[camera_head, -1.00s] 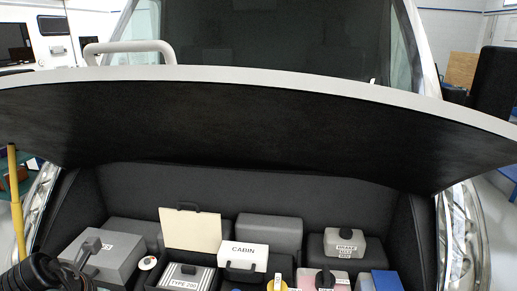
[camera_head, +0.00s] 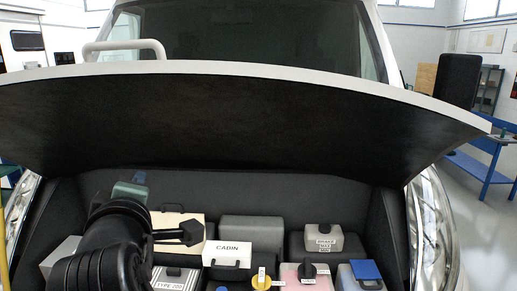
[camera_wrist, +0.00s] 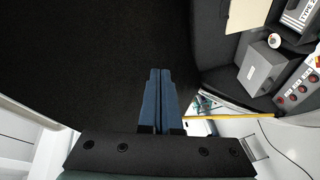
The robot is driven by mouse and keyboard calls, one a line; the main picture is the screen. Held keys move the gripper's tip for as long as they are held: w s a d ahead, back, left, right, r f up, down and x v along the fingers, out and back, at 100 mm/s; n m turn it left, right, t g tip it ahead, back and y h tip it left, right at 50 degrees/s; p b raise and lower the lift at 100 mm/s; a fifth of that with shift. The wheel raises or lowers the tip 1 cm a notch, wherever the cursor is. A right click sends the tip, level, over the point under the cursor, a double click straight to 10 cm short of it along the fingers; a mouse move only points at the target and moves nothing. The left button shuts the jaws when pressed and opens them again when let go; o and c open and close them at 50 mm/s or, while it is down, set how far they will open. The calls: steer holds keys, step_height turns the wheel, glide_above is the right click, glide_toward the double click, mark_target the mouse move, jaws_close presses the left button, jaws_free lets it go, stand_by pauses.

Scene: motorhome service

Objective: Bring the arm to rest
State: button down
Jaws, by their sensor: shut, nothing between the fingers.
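My arm rises at the left of the engine bay in the head view, and my gripper (camera_head: 140,177) is at its upper end, small and partly hidden behind the wrist. In the wrist view my gripper's two blue fingers (camera_wrist: 158,75) lie together with nothing between them. The raised hood (camera_head: 250,115) spans the head view above my arm. Its dark underside (camera_wrist: 75,55) seems to fill the left and middle of the wrist view, beyond the fingertips; the gap to it cannot be judged.
Below lie a white CABIN box (camera_head: 228,253), a TYPE 200 box (camera_head: 176,280), a cream panel (camera_head: 180,222), a brake reservoir (camera_head: 323,239), a yellow cap (camera_head: 261,281) and a blue-lidded box (camera_head: 366,270). A yellow pole (camera_wrist: 225,117) shows in the wrist view. Headlights flank the bay.

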steer(key=s+d+r+m+t+h+b, duration=0.2)
steer(key=s+d+r+m+t+h, duration=0.3)
steer(key=s+d+r+m+t, duration=0.6)
steer(key=s+d+r+m, duration=0.6)
steer(key=d+r, duration=0.2)
steer(key=d, duration=0.1)
steer(key=shift+d+r, duration=0.15)
steer(key=shift+r, duration=0.2)
steer(key=shift+w, duration=0.1)
